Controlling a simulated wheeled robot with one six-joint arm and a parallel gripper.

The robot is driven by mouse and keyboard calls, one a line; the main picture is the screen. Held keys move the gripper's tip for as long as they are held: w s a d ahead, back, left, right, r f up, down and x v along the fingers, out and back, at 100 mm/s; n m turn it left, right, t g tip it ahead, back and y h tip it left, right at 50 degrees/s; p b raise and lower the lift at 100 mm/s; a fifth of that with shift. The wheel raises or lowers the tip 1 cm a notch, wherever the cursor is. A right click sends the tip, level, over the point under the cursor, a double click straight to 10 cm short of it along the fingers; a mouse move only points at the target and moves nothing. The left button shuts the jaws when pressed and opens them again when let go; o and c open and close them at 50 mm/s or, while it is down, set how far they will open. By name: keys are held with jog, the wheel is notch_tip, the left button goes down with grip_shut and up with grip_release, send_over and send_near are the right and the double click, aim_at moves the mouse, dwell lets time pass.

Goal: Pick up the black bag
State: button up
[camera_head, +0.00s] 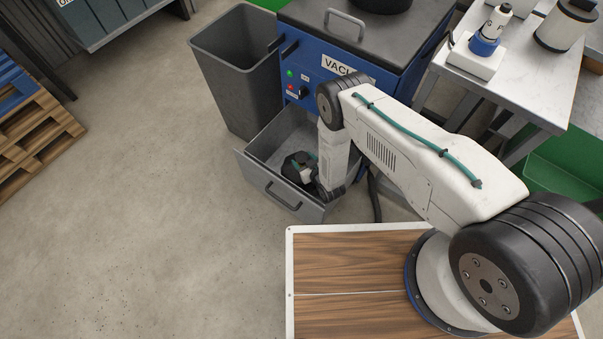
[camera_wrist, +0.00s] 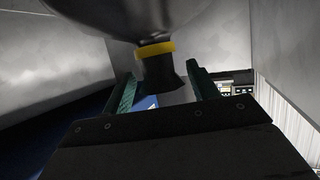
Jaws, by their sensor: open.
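The black bag (camera_wrist: 140,18) fills the top of the wrist view, dark and rounded, with a yellow band (camera_wrist: 155,49) around its neck. The neck's dark end hangs between the two green fingers of my gripper (camera_wrist: 161,74). The fingers are spread, with a gap visible on each side of the neck. In the head view my gripper (camera_head: 307,172) reaches down into an open grey drawer (camera_head: 262,185). A dark shape is beside it there, and I cannot clearly separate bag from gripper.
The drawer sticks out below a blue machine (camera_head: 310,75) labelled "VACU". A tall grey bin (camera_head: 232,85) stands behind it to the left. A metal table (camera_head: 545,75) with containers is at the right. A wooden pallet (camera_head: 35,135) is at the far left. The middle floor is clear.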

aim_at(300, 156)
jog(key=x, duration=0.3)
jog(key=shift+w+a, duration=0.1)
jog(key=shift+w, duration=0.1)
jog(key=shift+c, duration=0.3)
grip_shut()
jog(key=shift+w, duration=0.1)
dwell(0.9)
